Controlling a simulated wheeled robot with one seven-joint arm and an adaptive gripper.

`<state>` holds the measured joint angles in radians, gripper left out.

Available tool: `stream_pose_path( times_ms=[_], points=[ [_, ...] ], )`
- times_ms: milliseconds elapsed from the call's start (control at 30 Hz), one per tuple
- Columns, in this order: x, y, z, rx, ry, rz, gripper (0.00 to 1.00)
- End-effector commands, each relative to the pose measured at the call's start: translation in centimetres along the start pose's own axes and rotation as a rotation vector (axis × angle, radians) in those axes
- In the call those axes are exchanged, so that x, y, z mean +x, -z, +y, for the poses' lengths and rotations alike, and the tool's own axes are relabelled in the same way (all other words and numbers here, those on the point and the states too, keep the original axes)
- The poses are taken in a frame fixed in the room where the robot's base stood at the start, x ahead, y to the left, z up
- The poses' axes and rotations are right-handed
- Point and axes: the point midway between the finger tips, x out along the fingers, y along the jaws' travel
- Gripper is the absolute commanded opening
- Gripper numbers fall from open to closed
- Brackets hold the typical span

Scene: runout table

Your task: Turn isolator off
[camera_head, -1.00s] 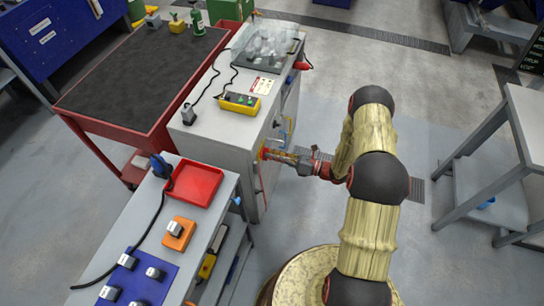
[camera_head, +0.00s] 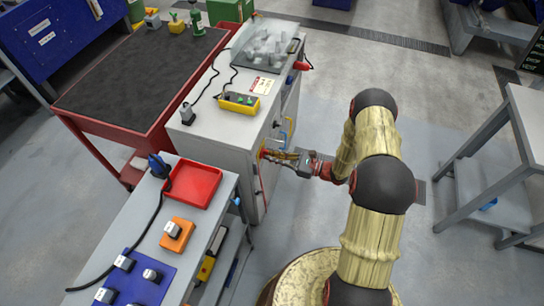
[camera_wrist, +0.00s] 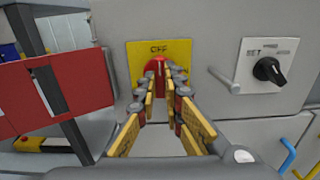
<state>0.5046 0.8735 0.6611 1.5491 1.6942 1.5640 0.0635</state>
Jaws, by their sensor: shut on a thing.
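The isolator is a red knob (camera_wrist: 157,67) on a yellow plate (camera_wrist: 183,50) marked OFF at the top, on the grey cabinet front. My gripper (camera_wrist: 163,84) faces the plate squarely, with its fingers on both sides of the red knob and shut on it. The knob looks about upright below the OFF mark, but the fingers hide its lower part. In the head view my gripper (camera_head: 277,155) reaches the right side of the grey cabinet (camera_head: 248,188). The knob is too small there to read its angle.
A black selector switch (camera_wrist: 268,70) and a metal handle (camera_wrist: 223,79) are right of the isolator. A blue bar (camera_wrist: 288,156) is below right. A bench with a red tray (camera_head: 193,184) stands near the cabinet. The floor between my arm and the right table (camera_head: 518,115) is clear.

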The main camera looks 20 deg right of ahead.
Motion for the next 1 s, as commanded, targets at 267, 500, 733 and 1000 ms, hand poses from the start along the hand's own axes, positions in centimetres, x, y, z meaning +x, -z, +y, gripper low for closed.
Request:
stream_pose_path(
  times_ms=[267, 500, 733, 1000],
  points=[
    [-0.06, 0.23, 0.08, -0.005, 0.001, 0.004, 0.0],
    [-0.06, 0.22, 0.08, -0.004, 0.001, 0.004, 0.14],
    [-0.03, 0.1, 0.03, -0.005, 0.0, 0.002, 0.27],
    [-0.02, 0.04, 0.01, -0.006, 0.0, 0.001, 0.28]
  ],
)
